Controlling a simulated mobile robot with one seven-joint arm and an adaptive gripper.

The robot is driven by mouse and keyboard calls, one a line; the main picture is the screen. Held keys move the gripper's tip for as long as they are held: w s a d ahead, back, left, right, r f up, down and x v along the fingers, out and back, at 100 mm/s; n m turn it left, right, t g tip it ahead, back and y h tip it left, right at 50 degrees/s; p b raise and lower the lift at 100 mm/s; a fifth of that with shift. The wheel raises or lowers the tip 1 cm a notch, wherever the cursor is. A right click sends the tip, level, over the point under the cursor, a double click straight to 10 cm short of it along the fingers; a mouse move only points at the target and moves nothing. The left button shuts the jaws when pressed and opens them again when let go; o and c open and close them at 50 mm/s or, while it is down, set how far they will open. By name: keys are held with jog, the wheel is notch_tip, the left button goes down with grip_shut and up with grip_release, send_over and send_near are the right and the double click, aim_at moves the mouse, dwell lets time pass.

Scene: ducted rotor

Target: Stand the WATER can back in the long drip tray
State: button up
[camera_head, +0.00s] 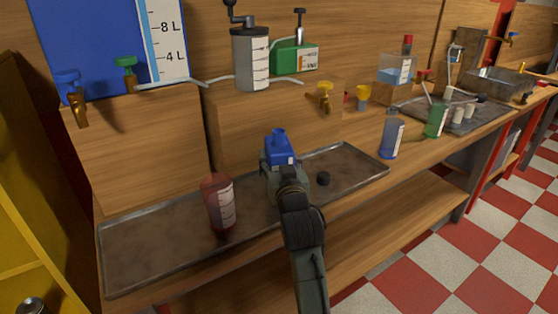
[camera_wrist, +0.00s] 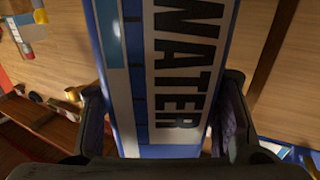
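The WATER can is blue with a short blue spout; its top (camera_head: 279,150) shows upright at the end of my arm in the head view. In the wrist view its white label reading WATER (camera_wrist: 182,70) fills the middle. My gripper (camera_wrist: 165,130) has a finger against each side of the can. In the head view my gripper (camera_head: 288,180) hides the can's lower part. The long drip tray (camera_head: 150,250) is a dark metal tray along the bench, and the can appears over its middle. I cannot tell whether the can's base touches the tray.
A blue bottle (camera_head: 391,138) stands beyond the tray's right end. Brass taps (camera_head: 325,97) jut out above the tray.

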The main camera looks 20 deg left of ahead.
jog(key=o, duration=0.4)
jog(key=shift+o, duration=0.2)
jog(key=shift+f, duration=0.2)
